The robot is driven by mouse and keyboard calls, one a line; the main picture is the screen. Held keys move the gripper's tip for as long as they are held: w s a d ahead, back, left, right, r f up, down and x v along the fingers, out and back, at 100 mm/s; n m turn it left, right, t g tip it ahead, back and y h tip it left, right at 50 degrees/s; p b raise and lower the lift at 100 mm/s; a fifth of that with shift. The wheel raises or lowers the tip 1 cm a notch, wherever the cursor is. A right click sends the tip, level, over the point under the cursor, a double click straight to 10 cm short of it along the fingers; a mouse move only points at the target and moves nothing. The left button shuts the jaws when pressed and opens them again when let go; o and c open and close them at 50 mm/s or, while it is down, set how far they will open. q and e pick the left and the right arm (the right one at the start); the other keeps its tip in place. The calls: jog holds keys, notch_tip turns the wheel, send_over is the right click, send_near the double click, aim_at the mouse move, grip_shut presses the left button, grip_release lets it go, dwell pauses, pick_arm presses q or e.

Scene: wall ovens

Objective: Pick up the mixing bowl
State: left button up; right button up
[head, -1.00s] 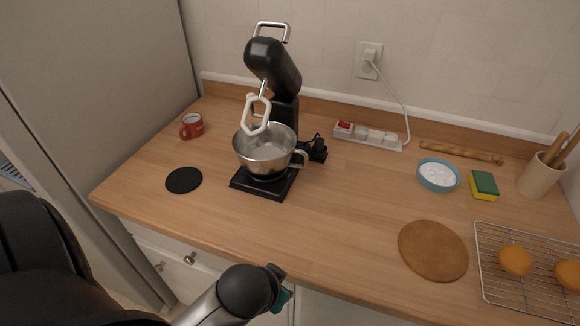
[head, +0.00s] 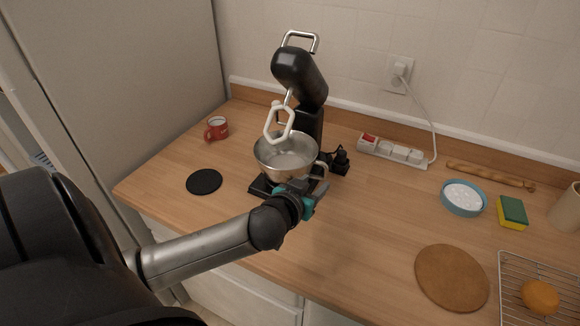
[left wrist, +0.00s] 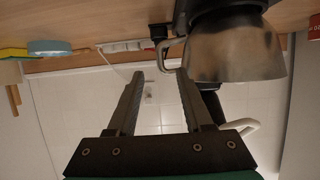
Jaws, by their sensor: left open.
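The metal mixing bowl (head: 283,157) sits upright on the base of the black stand mixer (head: 299,76). The mixer head is tilted up, with a white beater (head: 279,121) above the bowl. The bowl's handle (head: 321,168) points right in the head view. My left gripper (head: 313,187) is open at the bowl's front right, close to the handle. In the left wrist view, the bowl (left wrist: 235,50) hangs upside down at upper right. Its handle (left wrist: 163,55) lies just beyond and between the open fingertips (left wrist: 160,76). Contact cannot be told. My right gripper is out of view.
A red mug (head: 216,129) and black coaster (head: 204,181) lie left of the mixer. A power strip (head: 393,151), blue bowl (head: 463,198), sponge (head: 512,212), round brown mat (head: 451,277) and wire rack (head: 515,290) are to the right.

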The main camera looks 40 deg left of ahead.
pick_arm(q)
jog(key=shift+f+b+x, duration=0.2)
jog(key=shift+b+x, duration=0.55)
jog(key=shift+x, duration=5.45)
jog(key=shift+s, duration=0.1)
grip_shut()
jog(key=shift+r, duration=0.1)
